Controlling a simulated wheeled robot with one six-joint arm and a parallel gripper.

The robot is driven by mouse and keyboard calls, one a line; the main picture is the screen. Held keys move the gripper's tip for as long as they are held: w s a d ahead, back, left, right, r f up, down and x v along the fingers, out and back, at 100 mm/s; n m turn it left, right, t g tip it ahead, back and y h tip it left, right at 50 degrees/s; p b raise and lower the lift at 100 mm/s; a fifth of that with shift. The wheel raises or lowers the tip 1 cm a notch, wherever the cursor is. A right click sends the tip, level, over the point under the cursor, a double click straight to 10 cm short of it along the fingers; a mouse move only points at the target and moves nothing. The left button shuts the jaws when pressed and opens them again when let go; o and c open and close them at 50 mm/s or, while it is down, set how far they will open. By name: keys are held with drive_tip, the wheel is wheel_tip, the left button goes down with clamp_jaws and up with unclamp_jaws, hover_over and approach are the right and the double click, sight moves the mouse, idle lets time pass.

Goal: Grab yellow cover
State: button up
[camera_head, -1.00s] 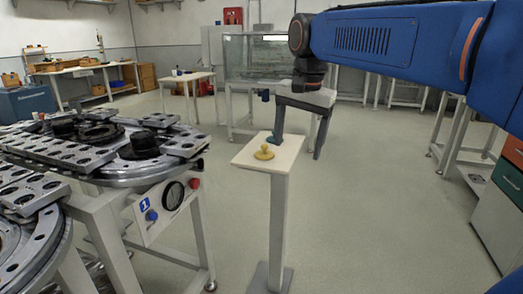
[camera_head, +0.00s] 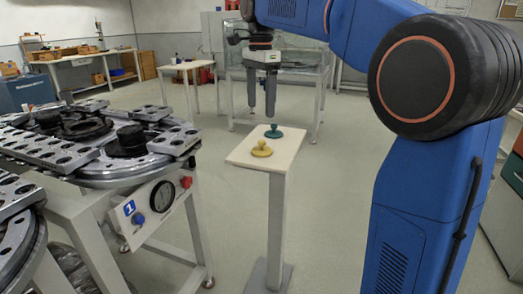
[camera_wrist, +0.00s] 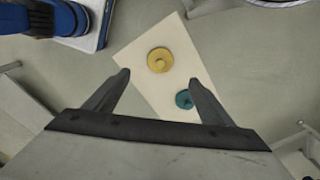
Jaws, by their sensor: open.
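The yellow cover (camera_head: 262,149), a round disc with a knob on top, lies on the small white stand top (camera_head: 240,158). A teal cover (camera_head: 274,132) of similar shape lies behind it on the same top. My gripper (camera_head: 261,112) is above the stand, fingers pointing down, open and empty, apart from both covers. In the wrist view the yellow cover (camera_wrist: 160,60) shows beyond and between the fingertips (camera_wrist: 160,75). The teal cover (camera_wrist: 184,99) is beside the right finger, partly hidden by it.
A ring track (camera_head: 110,170) with metal plates and black parts stands at the left, with a gauge panel (camera_head: 152,205). A glass tank (camera_head: 290,62) on a table is behind my gripper. Open floor (camera_head: 330,210) lies right of the stand.

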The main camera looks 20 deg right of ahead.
sight(261, 141)
wheel_tip(261, 141, down, 14)
drive_tip(key=shift+w+d+r, duration=0.1)
drive_tip(key=shift+d+r, duration=0.05)
idle(0.5)
drive_tip(key=c, duration=1.1)
